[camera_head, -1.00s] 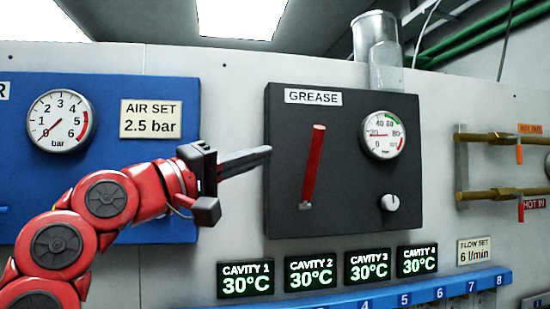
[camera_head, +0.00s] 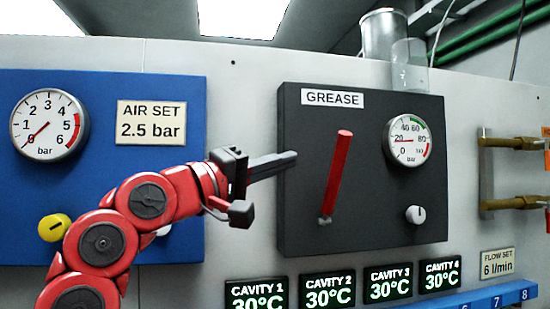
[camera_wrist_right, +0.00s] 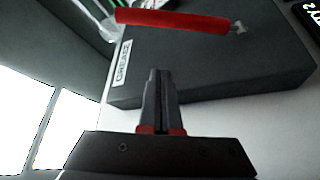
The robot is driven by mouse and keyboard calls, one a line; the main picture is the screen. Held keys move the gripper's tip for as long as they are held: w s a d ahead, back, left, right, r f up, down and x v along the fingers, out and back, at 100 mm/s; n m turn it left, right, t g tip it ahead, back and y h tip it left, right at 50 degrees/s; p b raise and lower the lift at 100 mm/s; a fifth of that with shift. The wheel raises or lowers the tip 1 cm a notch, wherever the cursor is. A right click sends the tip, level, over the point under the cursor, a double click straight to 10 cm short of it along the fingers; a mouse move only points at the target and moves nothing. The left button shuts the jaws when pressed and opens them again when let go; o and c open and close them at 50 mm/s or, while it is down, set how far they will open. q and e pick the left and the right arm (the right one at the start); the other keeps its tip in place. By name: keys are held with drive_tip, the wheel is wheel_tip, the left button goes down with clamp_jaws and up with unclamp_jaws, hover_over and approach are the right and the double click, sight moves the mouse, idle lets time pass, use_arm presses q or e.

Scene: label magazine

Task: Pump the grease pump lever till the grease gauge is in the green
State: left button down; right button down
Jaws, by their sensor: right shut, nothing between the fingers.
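The red grease pump lever (camera_head: 337,175) stands on the dark GREASE panel (camera_head: 375,235), leaning slightly right toward its top. The grease gauge (camera_head: 407,140) is at the panel's upper right. Its red needle points left, near 20, outside the green band at the upper right of the dial. My right gripper (camera_head: 296,155) is shut and empty. Its tips are left of the lever, over the panel's left edge, and appear apart from the lever. In the right wrist view, the shut fingers (camera_wrist_right: 158,72) point toward the panel and the lever (camera_wrist_right: 172,20) lies beyond them.
A white knob (camera_head: 416,214) sits below the gauge. The blue air panel (camera_head: 185,85) with its gauge (camera_head: 49,125) and a yellow knob (camera_head: 54,228) is at left. Cavity displays (camera_head: 328,291) run below the panel. Brass pipes (camera_head: 512,142) are at right.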

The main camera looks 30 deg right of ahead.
sight(309, 155)
drive_tip(key=p+x, duration=0.2)
drive_tip(key=x, duration=0.4)
drive_tip(key=shift+d+r, duration=0.15)
drive_tip(key=shift+r, duration=0.1)
drive_tip(key=shift+s+f+p, duration=0.15)
drive_tip(key=shift+f+p, duration=0.2)
drive_tip(key=s+f, duration=0.1)
drive_tip(key=s+p, duration=0.1)
drive_tip(key=s, duration=0.1)
drive_tip(key=shift+f, duration=0.4)
drive_tip(key=shift+s, duration=0.1)
drive_tip(key=shift+s+f+m+b, duration=0.2)
drive_tip(key=shift+s+m+b, duration=0.05)
drive_tip(key=shift+m+b, duration=0.15)
